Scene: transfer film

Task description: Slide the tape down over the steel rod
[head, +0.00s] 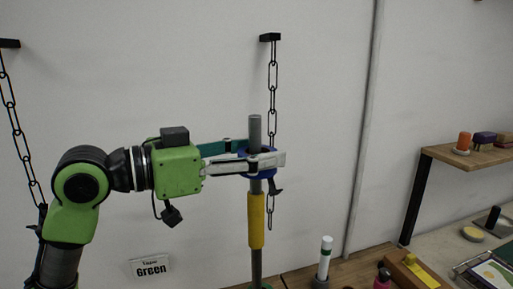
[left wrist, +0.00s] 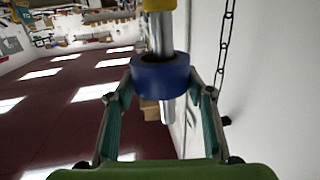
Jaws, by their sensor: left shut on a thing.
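The steel rod (head: 255,129) stands upright near the middle of the head view, with a yellow sleeve (head: 256,220) around its lower part. A blue ring, which I take as the tape (left wrist: 160,74), is around the rod near its top end, above the yellow sleeve. It also shows in the head view (head: 273,176), partly hidden by the fingers. My left gripper (head: 262,160) is shut on the tape from the left, a finger on each side. The rod's bare top sticks out past the ring. My right gripper is not in view.
A black chain (head: 272,95) hangs on the wall just behind the rod. Another chain (head: 9,95) hangs at far left. A white bottle (head: 325,258) stands on the wooden bench right of the rod. A wall shelf (head: 470,158) holds small items at right.

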